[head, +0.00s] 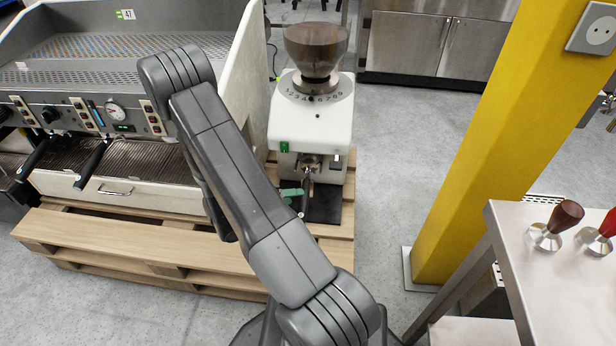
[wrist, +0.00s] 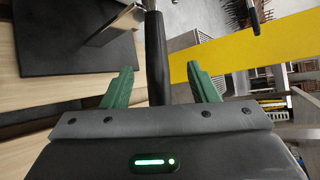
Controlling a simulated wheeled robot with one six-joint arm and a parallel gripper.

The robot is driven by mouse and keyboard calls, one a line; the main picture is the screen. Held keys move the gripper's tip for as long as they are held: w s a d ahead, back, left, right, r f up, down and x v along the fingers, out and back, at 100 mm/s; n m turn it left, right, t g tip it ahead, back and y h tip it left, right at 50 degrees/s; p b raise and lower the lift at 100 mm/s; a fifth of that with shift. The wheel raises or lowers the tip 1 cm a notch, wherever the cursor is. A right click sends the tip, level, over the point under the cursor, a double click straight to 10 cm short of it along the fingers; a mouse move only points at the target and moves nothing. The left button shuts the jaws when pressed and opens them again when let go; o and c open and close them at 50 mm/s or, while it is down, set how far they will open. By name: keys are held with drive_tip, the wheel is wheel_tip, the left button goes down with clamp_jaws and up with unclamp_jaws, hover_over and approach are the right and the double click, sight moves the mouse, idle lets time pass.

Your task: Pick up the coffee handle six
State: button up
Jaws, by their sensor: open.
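A coffee handle with a dark grip (head: 304,203) sits under the spout of the white coffee grinder (head: 312,125) in the head view. No number can be read on it. In the wrist view, its black grip (wrist: 157,50) runs upright between the green fingers of my gripper (wrist: 161,78). The fingers are open, with a gap on each side of the grip. In the head view my gripper (head: 291,193) shows only as a bit of green beside the handle; my arm hides the rest.
The espresso machine (head: 125,190), with other black handles (head: 91,164), stands left of the grinder on a wooden pallet (head: 150,232). A yellow pillar (head: 490,130) and a steel table (head: 560,300) with tampers (head: 556,226) stand right. Grey floor lies clear between.

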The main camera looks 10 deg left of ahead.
sight(306, 188)
drive_tip(key=b+x, duration=0.1)
drive_tip(key=x, duration=0.2)
drive_tip(key=shift+w+f, duration=0.25)
drive_tip(key=shift+f, duration=0.05)
clamp_jaws()
